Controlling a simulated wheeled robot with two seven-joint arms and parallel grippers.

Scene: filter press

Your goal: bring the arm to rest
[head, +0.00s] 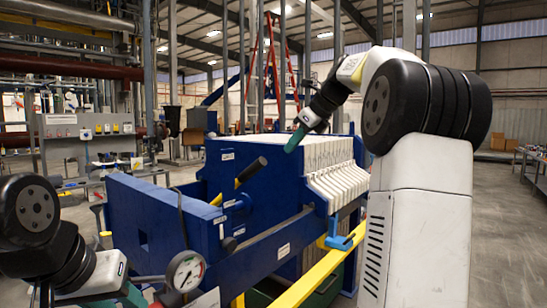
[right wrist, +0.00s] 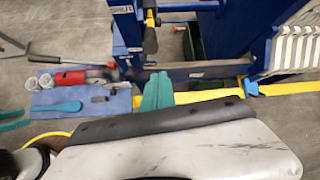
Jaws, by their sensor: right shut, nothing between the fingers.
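My right arm reaches in from the right in the head view, bent at the elbow. My right gripper (head: 295,138) has teal fingertips and hangs in front of the white plate stack. In the right wrist view its two teal fingers (right wrist: 157,92) lie together with nothing between them. My left arm comes in at the lower left. A teal piece of my left gripper (head: 133,297) shows at the bottom edge, mostly cut off, and its opening cannot be made out.
The blue filter press (head: 150,222) with white plates (head: 322,165) stands in the middle. A yellow rail (head: 320,272) runs along its near side, with a blue clamp (head: 345,238). A pressure gauge (head: 185,271) is near my left arm. A blue mat (right wrist: 100,101) holds a red tool (right wrist: 75,78).

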